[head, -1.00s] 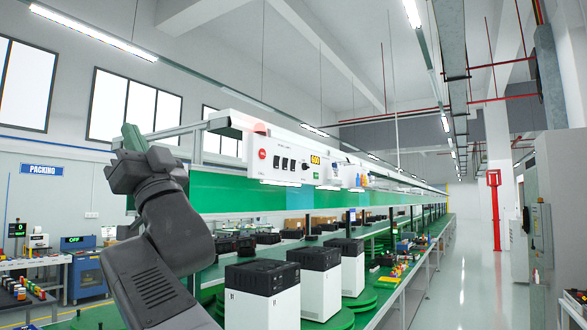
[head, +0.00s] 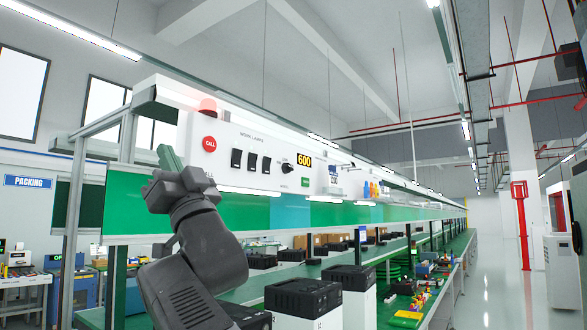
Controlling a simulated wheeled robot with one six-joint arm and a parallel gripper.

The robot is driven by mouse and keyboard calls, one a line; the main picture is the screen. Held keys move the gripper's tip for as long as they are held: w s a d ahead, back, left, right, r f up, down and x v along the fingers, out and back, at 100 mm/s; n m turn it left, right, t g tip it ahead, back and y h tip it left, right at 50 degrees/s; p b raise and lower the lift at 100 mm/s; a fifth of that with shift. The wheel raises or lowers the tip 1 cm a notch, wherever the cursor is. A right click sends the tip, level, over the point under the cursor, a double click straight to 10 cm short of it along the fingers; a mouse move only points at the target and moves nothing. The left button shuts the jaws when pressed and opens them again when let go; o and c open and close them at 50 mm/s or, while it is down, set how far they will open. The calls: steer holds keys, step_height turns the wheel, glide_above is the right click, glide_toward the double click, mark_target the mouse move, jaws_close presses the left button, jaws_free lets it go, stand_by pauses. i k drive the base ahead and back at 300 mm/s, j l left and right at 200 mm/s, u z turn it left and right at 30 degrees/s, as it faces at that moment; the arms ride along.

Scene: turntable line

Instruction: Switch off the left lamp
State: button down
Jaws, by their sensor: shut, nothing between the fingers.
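A white control panel (head: 224,152) hangs above the line. It carries the label "WORK LAMPS" over three black rocker switches: the left switch (head: 236,158), the middle switch (head: 252,161) and the right switch (head: 266,164). A lit lamp strip (head: 248,190) shows under the panel, and another lit strip (head: 324,199) lies further along. Which switch position means on is too small to tell. My gripper (head: 168,157) is shut and empty, pointing up, to the left of the panel's switches and apart from them in the picture.
A red CALL button (head: 209,144) sits left of the switches, with a red beacon (head: 208,105) above. A black knob (head: 287,168) and a yellow "600" display (head: 304,160) are to the right. The right aisle is clear.

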mark_target(237, 154)
steer(key=i+l, duration=0.15)
steer(key=i, duration=0.25)
steer(key=i+l, duration=0.15)
steer(key=i, duration=0.25)
steer(key=i+l, duration=0.15)
steer(key=i, duration=0.25)
steer(key=l+z, duration=0.05)
